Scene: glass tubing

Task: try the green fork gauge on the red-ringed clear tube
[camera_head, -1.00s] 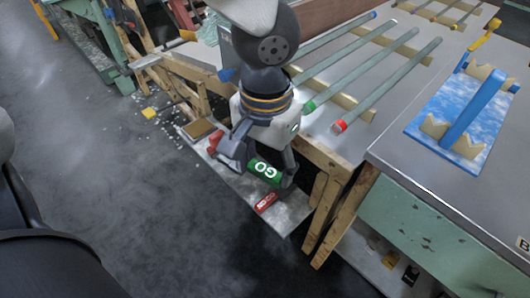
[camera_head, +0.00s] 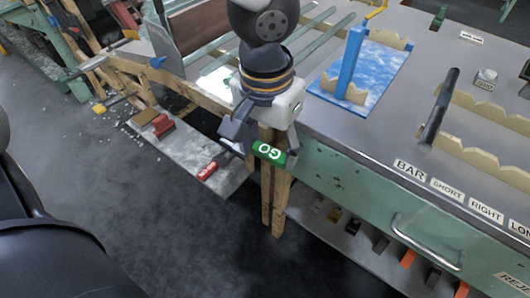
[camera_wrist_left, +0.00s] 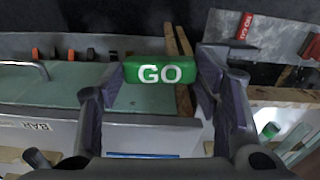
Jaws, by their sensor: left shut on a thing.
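My left gripper (camera_head: 268,140) is shut on the green fork gauge (camera_head: 269,153), a green block marked GO. It holds it in the air in front of the bench's wooden leg. In the left wrist view the green gauge (camera_wrist_left: 160,72) spans the space between the fingers of the left gripper (camera_wrist_left: 160,85). Clear tubes (camera_head: 331,36) lie on the bench behind my left wrist. Their near ends are hidden there, so I cannot make out a red ring. A green tube end (camera_wrist_left: 270,130) shows in the left wrist view. My right gripper is out of view.
A red gauge (camera_head: 208,171) lies on the low shelf (camera_head: 225,183). A blue bar (camera_head: 352,60) stands on a blue board (camera_head: 383,68) on the grey bench. A dark bar (camera_head: 440,110) rests in wooden cradles to the right. Labels line the bench edge.

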